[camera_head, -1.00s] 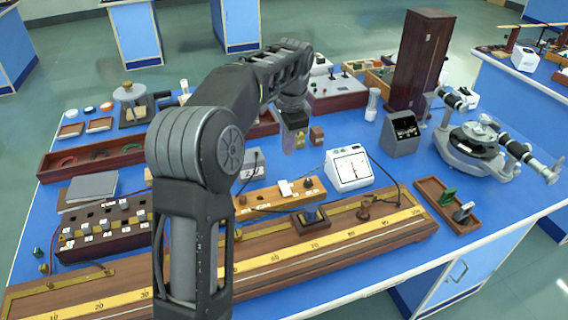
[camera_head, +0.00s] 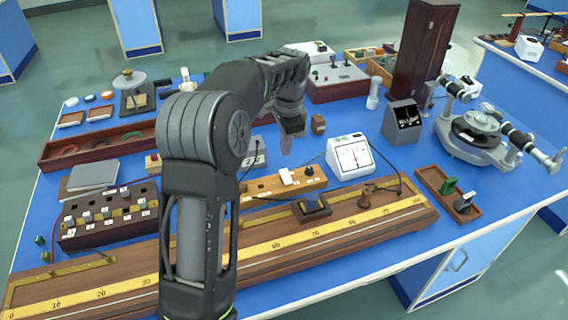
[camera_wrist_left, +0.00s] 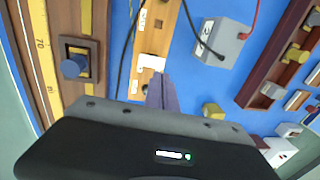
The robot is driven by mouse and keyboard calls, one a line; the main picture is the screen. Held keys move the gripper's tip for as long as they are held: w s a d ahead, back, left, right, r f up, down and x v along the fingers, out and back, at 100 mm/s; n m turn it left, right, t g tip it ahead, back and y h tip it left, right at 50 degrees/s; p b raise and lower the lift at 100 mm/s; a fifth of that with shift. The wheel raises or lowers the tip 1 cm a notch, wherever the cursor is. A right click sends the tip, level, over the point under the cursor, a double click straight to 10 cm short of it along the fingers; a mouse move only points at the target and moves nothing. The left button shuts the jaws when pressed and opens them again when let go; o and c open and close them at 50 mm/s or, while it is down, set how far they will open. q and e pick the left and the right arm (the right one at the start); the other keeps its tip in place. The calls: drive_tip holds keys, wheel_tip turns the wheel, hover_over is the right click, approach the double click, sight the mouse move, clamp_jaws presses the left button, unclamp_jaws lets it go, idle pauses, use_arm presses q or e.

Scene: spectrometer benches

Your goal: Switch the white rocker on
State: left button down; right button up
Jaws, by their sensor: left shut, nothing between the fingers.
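The white rocker (camera_head: 288,176) sits on a narrow wooden strip (camera_head: 262,188) behind the long metre-scale board (camera_head: 292,240). It also shows in the left wrist view as a white block (camera_wrist_left: 152,62) on the strip. My left gripper (camera_head: 287,147) is shut and empty, fingers pointing down. It is above and a little behind the rocker in the head view. In the left wrist view its dark fingertips (camera_wrist_left: 161,78) lie just beside the rocker in the picture. I see no clear contact, and the rocker's tilt is too small to read. My right gripper is in neither view.
A white meter (camera_head: 350,156) stands right of the strip, with a black cable running from it. A small brown block (camera_head: 318,124) and a grey box (camera_wrist_left: 222,42) stand near the gripper. A dark socket box (camera_head: 106,218) lies left.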

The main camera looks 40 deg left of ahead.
sight(284, 172)
use_arm(q)
drive_tip(key=f, duration=0.5)
drive_tip(key=a+f+p, duration=0.1)
drive_tip(key=f, duration=0.1)
drive_tip(key=shift+w+f, duration=0.3)
drive_tip(key=shift+f, duration=0.05)
drive_tip(key=shift+p, duration=0.4)
drive_tip(key=shift+a+f+g+h, duration=0.1)
drive_tip(key=shift+f+g+h, duration=0.2)
drive_tip(key=shift+h, duration=0.1)
